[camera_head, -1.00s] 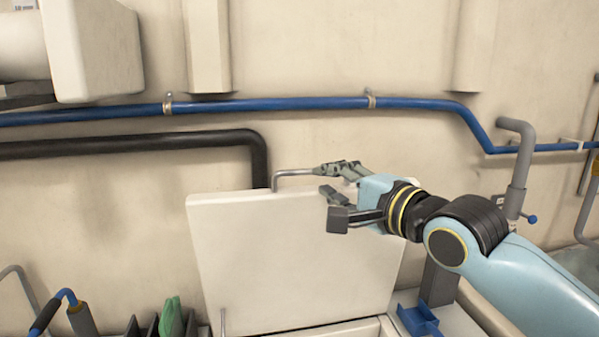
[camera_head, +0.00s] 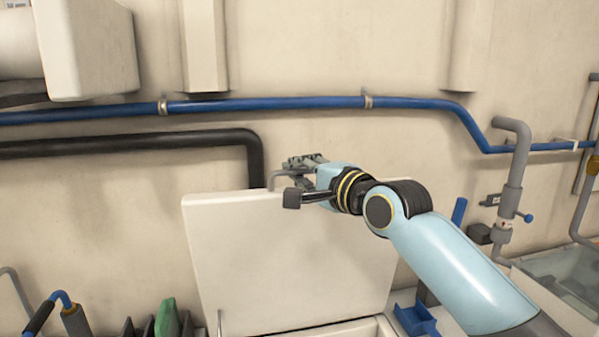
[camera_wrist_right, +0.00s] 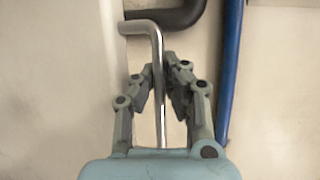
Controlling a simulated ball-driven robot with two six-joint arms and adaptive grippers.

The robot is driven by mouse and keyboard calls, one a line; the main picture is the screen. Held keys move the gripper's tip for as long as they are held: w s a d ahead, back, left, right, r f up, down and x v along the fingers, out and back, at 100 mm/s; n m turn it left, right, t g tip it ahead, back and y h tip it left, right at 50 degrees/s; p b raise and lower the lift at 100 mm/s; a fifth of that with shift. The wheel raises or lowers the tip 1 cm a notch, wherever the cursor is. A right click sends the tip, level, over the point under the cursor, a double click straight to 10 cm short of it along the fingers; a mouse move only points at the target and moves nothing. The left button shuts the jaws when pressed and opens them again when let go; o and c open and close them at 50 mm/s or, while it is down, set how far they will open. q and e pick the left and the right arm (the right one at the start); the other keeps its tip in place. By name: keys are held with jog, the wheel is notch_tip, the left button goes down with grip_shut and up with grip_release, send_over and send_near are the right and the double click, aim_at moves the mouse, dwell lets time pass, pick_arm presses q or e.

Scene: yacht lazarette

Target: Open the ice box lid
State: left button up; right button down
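The ice box lid (camera_head: 285,260) is a flat white panel standing raised, nearly upright, over the ice box rim (camera_head: 385,328). Its bent metal handle (camera_head: 272,180) rises at the lid's top edge; it also shows in the right wrist view (camera_wrist_right: 158,45). My right gripper (camera_head: 298,168) is at the handle, reaching in from the right. In the right wrist view its two fingers (camera_wrist_right: 160,75) close in on either side of the bar, with the tips at or very near it. The inside of the box is mostly below the picture. My left gripper is out of view.
A blue pipe (camera_head: 265,104) and a black pipe (camera_head: 130,146) run along the wall behind the lid. A grey pipe with a blue valve (camera_head: 515,185) stands at right. A blue bracket (camera_head: 415,320) sits beside the box; a green item (camera_head: 167,318) stands at lower left.

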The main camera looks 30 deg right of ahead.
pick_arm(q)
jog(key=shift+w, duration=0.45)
pick_arm(e)
jog(key=shift+f, duration=0.15)
jog(key=shift+s+a+f, duration=0.1)
jog(key=shift+s+f, duration=0.1)
jog(key=shift+s, duration=0.1)
pick_arm(q)
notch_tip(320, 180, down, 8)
jog(key=b, duration=0.7)
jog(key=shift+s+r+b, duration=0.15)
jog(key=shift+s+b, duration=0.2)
jog(key=shift+b, duration=0.05)
pick_arm(e)
jog(key=s+a+f+t, duration=0.1)
jog(key=s, duration=0.4)
jog(key=s+a+f+n+t, duration=0.1)
jog(key=s+a, duration=0.1)
jog(key=s, duration=0.4)
jog(key=shift+f+t+y, duration=0.35)
jog(key=shift+t+y, duration=0.05)
jog(key=shift+d, duration=0.1)
